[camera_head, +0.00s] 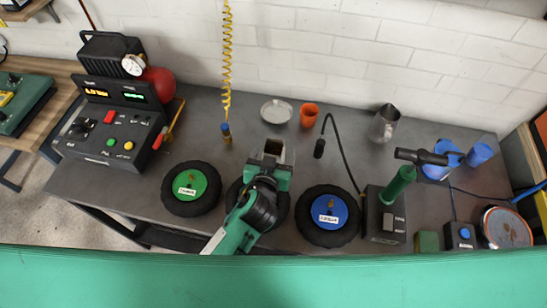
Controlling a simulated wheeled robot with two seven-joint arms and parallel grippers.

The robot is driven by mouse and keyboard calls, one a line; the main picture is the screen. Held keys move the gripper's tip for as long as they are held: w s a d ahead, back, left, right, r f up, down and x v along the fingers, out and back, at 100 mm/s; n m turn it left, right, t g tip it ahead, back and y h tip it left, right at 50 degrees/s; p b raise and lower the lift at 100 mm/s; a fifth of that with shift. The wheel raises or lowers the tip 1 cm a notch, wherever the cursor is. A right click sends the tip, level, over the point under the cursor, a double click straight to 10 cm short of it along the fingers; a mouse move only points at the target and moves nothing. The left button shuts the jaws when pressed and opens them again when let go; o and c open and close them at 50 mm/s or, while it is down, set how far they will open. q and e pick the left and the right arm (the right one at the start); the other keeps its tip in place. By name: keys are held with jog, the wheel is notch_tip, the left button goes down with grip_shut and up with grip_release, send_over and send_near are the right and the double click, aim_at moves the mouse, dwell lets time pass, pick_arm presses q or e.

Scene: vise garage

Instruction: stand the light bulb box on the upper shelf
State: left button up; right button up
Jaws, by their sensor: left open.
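My left gripper (272,158) is at the middle of the grey workbench (130,187), on a green and black arm that comes up from the lower left. It is open and points toward the back wall. A small grey-brown shape shows at its tips, and I cannot tell what it is. The arm covers most of a dark round shape below it. I cannot make out a light bulb box or an upper shelf in this view. My right gripper is not in view.
A green-centred black wheel (191,186) and a blue-centred one (329,214) lie either side of the arm. A control console (108,135) stands left. A plate (276,111), orange cup (309,115) and metal jug (384,124) stand behind. A green-handled device (400,184) stands right.

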aim_at(275, 144)
pick_arm(q)
jog(key=x, duration=0.1)
jog(key=p+x, duration=0.1)
jog(key=x, duration=0.1)
jog(key=p+x, duration=0.1)
jog(key=shift+w+a+f, duration=0.25)
jog(key=shift+a, duration=0.05)
jog(key=shift+w+f, duration=0.2)
jog(key=shift+w, duration=0.05)
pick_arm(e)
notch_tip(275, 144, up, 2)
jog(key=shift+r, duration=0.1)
pick_arm(q)
jog(key=c, duration=1.4)
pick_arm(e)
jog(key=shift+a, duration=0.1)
pick_arm(q)
jog(key=shift+r, duration=0.1)
